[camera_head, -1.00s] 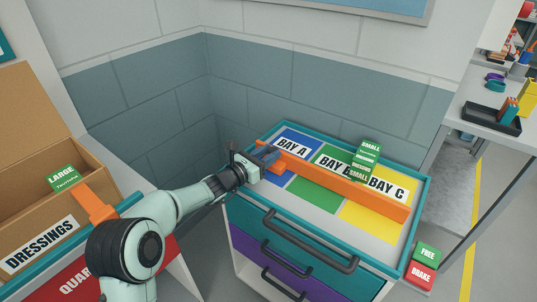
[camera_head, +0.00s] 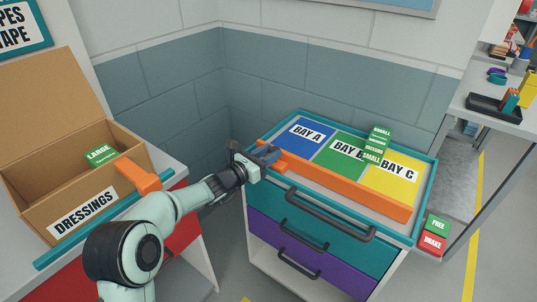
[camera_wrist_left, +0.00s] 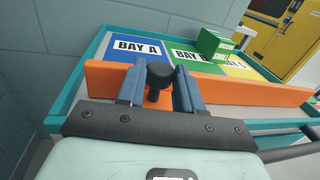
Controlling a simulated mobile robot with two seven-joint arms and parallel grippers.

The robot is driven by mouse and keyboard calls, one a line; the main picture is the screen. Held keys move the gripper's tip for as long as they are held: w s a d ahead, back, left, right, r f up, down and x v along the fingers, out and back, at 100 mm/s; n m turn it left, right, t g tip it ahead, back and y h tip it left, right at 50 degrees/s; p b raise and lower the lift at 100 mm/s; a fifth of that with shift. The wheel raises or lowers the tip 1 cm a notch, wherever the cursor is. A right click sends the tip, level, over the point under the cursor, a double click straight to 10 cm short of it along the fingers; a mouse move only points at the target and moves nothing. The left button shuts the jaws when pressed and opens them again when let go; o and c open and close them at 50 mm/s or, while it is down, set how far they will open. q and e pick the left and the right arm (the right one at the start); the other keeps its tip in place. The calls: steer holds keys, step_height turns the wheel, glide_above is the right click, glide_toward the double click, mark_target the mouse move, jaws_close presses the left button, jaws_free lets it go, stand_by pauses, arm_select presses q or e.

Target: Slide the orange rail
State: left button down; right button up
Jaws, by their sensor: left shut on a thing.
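The orange rail (camera_head: 345,190) lies lengthwise along the near side of the teal-rimmed cart top (camera_head: 432,185), in front of the blue, green and yellow bays. My left gripper (camera_head: 270,157) is at the rail's left end. In the left wrist view its two blue-grey fingers (camera_wrist_left: 158,82) stand on either side of a black knob (camera_wrist_left: 160,72) at the orange rail (camera_wrist_left: 240,92), shut on it. A stack of green boxes marked SMALL (camera_head: 377,144) stands behind the rail, between BAY B and BAY C. My right gripper is not in view.
The cart front has dark drawer handles (camera_head: 325,215). Green FREE and red BRAKE blocks (camera_head: 436,235) are at its right corner. A cardboard DRESSINGS box (camera_head: 85,212) with a green LARGE box (camera_head: 101,155) stands left. A wall is behind; a bench (camera_head: 510,125) is right.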

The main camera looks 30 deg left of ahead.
arm_select(q)
steer(key=shift+f, duration=0.15)
steer(key=c, duration=0.7)
jaws_free()
steer(key=shift+s, duration=0.1)
steer(key=shift+c, duration=0.2)
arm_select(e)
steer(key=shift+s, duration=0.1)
arm_select(q)
steer(key=shift+s, duration=0.1)
steer(key=shift+s+a, duration=0.15)
steer(key=shift+s, duration=0.2)
steer(key=p+v, duration=0.1)
steer(key=v, duration=1.1)
steer(key=shift+s, duration=0.35)
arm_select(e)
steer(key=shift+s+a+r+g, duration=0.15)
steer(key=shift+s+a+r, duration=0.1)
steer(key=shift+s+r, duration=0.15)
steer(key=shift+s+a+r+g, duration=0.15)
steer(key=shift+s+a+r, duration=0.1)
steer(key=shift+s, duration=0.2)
